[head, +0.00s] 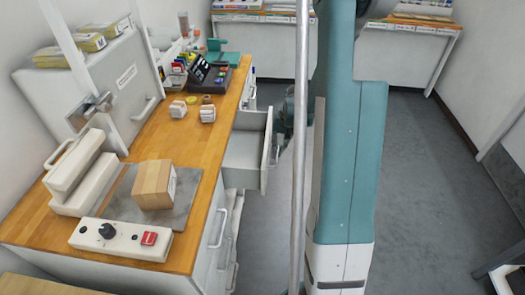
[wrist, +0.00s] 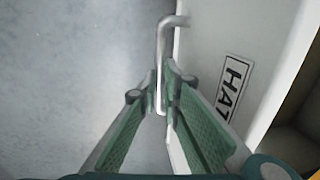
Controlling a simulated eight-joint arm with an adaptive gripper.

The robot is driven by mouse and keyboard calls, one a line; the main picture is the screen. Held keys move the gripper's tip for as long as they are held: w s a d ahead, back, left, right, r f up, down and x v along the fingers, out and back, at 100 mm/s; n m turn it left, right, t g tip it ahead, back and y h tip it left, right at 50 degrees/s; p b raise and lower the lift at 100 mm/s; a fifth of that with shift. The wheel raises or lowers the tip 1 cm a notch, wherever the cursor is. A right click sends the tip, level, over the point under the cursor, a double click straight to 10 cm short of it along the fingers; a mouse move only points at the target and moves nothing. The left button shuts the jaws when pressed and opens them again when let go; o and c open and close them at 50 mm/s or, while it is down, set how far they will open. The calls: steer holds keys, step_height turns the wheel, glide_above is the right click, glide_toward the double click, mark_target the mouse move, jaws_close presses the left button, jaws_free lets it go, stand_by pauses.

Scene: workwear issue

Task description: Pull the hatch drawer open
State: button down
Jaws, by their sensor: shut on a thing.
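The hatch drawer (head: 243,160) stands out from the counter's right side in the head view, open with its inside showing. The bent metal handle (wrist: 165,45) runs down between the fingers of my gripper (wrist: 161,90). My gripper is shut on this handle, with green-padded fingers on either side. In the head view my arm and a pole hide most of the gripper and the handle.
The wooden counter (head: 215,100) holds a cardboard box (head: 154,185), a control strip with a red button (head: 122,238), white rolls (head: 208,113) and a dark terminal (head: 208,76). Other drawers with handles lie below.

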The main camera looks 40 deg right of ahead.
steer(key=s+d, duration=1)
steer(key=shift+s+d+b, duration=0.25)
steer(key=shift+s+b, duration=0.05)
steer(key=c, duration=2.8)
jaws_free()
steer(key=shift+s+d+r, duration=0.25)
steer(key=shift+r, duration=1.7)
steer(key=shift+s+d+r, duration=0.25)
steer(key=shift+d+r, duration=0.05)
steer(key=shift+r, duration=1.7)
steer(key=shift+s+d+r, duration=0.25)
steer(key=shift+r, duration=1.7)
